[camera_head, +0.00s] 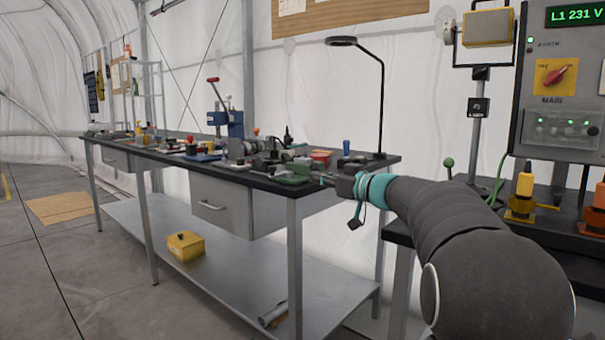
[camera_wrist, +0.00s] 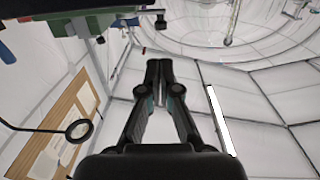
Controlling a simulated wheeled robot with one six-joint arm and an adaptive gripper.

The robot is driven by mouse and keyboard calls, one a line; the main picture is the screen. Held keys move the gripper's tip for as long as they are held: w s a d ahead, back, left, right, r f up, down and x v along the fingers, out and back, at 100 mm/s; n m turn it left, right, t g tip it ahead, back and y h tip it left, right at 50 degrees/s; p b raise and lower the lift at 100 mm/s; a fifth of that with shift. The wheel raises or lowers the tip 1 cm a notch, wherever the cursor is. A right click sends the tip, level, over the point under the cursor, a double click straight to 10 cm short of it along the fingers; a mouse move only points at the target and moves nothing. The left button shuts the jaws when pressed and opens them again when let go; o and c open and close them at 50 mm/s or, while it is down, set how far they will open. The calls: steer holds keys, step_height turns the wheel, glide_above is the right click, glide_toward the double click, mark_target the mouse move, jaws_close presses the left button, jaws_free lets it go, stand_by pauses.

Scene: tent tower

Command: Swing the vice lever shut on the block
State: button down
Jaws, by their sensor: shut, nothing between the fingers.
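A low green device (camera_head: 293,175), which looks like the vice, sits at the near right end of the long dark bench. In the wrist view a green body (camera_wrist: 85,22) shows at the top left, with a pale bar and a small black knob (camera_wrist: 160,22) to its right. I cannot tell for sure which part is the lever, or make out the block. My gripper (camera_head: 334,182) is just right of the green device in the head view, apparently apart from it. Its fingers (camera_wrist: 158,66) are shut together, with nothing between them.
The long bench (camera_head: 345,172) carries many small tools and a blue press (camera_head: 228,118). A black lamp (camera_head: 381,95) stands at its back right corner. A power panel (camera_head: 560,90) and a green-knobbed stick (camera_head: 449,164) are at right. A yellow box (camera_head: 186,246) sits on the lower shelf.

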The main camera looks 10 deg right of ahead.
mark_target(275, 169)
steer(key=x, duration=1.3)
steer(key=shift+a, duration=0.1)
